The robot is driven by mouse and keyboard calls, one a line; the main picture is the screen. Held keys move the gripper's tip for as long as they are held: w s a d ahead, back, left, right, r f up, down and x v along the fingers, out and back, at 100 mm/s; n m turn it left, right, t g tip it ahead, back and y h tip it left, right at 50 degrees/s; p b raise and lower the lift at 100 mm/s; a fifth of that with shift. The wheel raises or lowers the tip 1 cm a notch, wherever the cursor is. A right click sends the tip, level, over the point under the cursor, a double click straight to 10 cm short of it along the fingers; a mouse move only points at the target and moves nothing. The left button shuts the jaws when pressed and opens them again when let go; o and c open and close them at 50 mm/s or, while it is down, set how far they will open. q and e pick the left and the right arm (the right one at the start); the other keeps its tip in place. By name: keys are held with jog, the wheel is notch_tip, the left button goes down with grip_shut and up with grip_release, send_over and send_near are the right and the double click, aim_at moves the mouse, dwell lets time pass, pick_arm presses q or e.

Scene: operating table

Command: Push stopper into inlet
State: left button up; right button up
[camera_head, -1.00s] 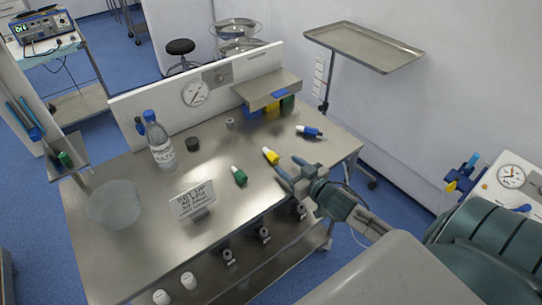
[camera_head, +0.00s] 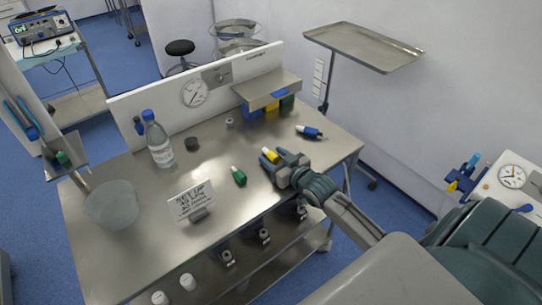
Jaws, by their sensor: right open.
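Three small two-toned stopper-like pieces lie on the steel table (camera_head: 120,250). The yellow one (camera_head: 269,154) is at the middle right, the green one with a pale tip (camera_head: 239,177) is left of it, and the blue one (camera_head: 310,132) is further back. My right gripper (camera_head: 274,162) is open, its fingers around or right beside the yellow piece, partly hiding it. I cannot tell if they touch it. A raised steel shelf (camera_head: 268,89) at the back has blue, yellow and green parts beneath it, perhaps inlets. My left gripper is not in view.
A water bottle (camera_head: 157,140), a dark round cap (camera_head: 192,144), a small metal fitting (camera_head: 229,122), a clear bowl (camera_head: 112,207) and a lettered sign (camera_head: 191,201) stand on the table. A white back panel (camera_head: 160,105) with a gauge (camera_head: 195,93) closes the rear.

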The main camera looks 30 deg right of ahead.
jog(key=c, duration=1.1)
jog(key=shift+r, duration=0.1)
jog(key=shift+r, duration=0.3)
jog(key=s, duration=0.6)
jog(key=s+p, duration=0.1)
jog(key=s, duration=0.2)
jog(key=shift+s+d+r, duration=0.1)
jog(key=shift+d+r, duration=0.25)
jog(key=shift+r, duration=0.05)
jog(key=shift+s+d+b, duration=0.2)
jog(key=shift+s+b, duration=0.35)
jog(key=shift+s, duration=1.65)
jog(key=shift+s+d+b, duration=0.15)
jog(key=shift+s+b, duration=0.4)
jog(key=shift+s, duration=1.65)
